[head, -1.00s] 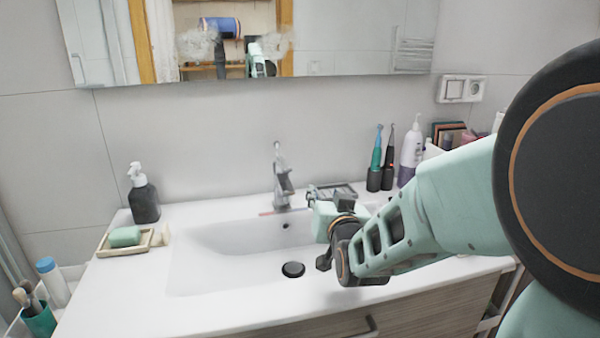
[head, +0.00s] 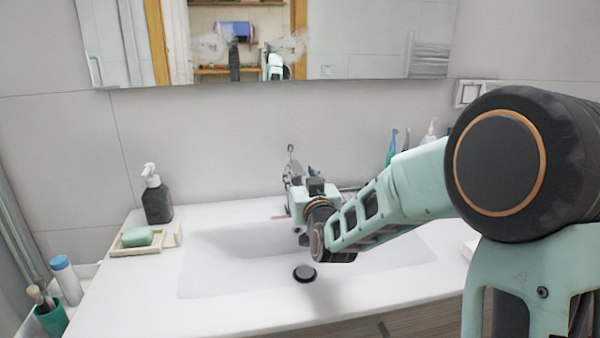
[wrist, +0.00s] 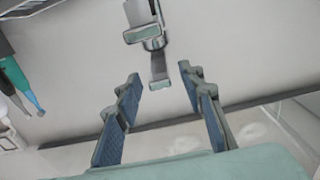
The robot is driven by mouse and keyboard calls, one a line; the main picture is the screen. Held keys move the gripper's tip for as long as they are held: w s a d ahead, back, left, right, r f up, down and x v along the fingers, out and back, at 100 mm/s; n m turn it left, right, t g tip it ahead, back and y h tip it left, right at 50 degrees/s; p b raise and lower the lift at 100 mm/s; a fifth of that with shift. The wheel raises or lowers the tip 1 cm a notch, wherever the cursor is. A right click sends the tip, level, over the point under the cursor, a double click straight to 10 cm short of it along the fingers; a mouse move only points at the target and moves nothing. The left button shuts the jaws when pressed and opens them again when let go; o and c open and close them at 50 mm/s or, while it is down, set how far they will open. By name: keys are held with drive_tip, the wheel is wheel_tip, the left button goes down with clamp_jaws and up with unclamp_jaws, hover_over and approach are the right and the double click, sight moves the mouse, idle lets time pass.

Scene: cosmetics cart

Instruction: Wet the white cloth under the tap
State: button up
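The chrome tap (head: 292,172) stands at the back of the white basin, partly hidden behind my gripper (head: 312,190). In the wrist view the tap (wrist: 150,38) shows ahead, in the gap between the fingers. My gripper (wrist: 160,76) has its two blue-padded fingers spread apart with nothing held. Whether it touches the tap cannot be told. I cannot make out a white cloth for certain. A small white item (head: 470,249) shows at the right of the counter, mostly hidden by my arm. I see no running water.
The basin (head: 225,275) is empty, with a dark drain plug (head: 304,273). A dark soap dispenser (head: 156,196) and a soap dish (head: 118,250) with green soap stand at the left. Toothbrushes (head: 392,148) stand at the back right. A mirror (head: 360,40) hangs above.

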drive_tip(key=shift+x, duration=0.8)
drive_tip(key=shift+c, duration=0.2)
clamp_jaws()
